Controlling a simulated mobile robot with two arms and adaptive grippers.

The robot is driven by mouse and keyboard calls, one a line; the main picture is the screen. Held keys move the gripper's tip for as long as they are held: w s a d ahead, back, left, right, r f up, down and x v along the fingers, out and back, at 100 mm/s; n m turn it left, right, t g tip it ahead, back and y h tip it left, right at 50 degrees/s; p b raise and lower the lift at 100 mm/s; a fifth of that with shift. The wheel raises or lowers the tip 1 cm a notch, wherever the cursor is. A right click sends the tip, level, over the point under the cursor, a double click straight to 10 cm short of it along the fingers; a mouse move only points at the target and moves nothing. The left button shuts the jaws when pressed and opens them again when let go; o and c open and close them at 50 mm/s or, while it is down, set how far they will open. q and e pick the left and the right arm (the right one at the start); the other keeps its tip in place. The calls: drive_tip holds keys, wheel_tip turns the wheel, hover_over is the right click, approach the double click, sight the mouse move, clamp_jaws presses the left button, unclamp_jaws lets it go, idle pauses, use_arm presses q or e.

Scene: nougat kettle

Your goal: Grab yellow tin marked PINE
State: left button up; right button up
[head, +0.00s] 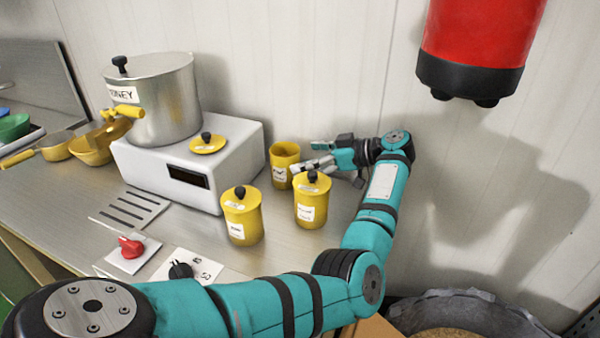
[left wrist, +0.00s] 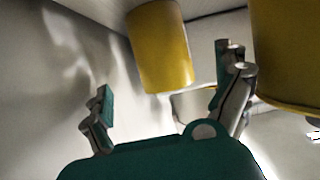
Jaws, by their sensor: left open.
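Three yellow tins stand on the metal counter. One is lidless (head: 284,158) at the back. A lidded tin (head: 312,208) stands in front of my gripper, and another lidded tin (head: 241,222) stands to the left. Their small white labels are too blurred to read surely, so I cannot tell which says PINE. My left gripper (head: 308,157) is open and empty, just right of the lidless tin and behind the nearer lidded one. In the left wrist view, one yellow tin (left wrist: 160,50) shows beyond and between the spread fingers (left wrist: 168,88); another (left wrist: 292,55) is at the right edge. My right gripper is out of view.
A steel pot (head: 170,105) with a yellow tap sits on a white scale-like box (head: 150,165), beside a yellow lid (head: 208,145). A red knob (head: 131,247) and black knob (head: 181,270) are in front. A red cylinder (head: 485,40) hangs upper right. The wall is close behind.

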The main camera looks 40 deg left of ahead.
sight(285, 167)
use_arm(q)
drive_tip(key=shift+w+d+f, duration=0.1)
drive_tip(key=shift+d+f, duration=0.1)
drive_tip(key=shift+f, duration=0.35)
drive_tip(key=shift+a+f+h, duration=0.2)
drive_tip(key=shift+a+h, duration=0.05)
drive_tip(key=shift+h, duration=0.05)
drive_tip(key=x, duration=0.2)
drive_tip(key=p+x, duration=0.1)
drive_tip(key=x, duration=0.3)
drive_tip(key=shift+s+a+p, duration=0.1)
drive_tip(key=shift+s+p, duration=0.25)
drive_tip(key=shift+s, duration=0.05)
drive_tip(key=shift+a+f, duration=0.15)
drive_tip(key=shift+f, duration=0.05)
drive_tip(key=shift+r, duration=0.1)
drive_tip(key=c, duration=1.7)
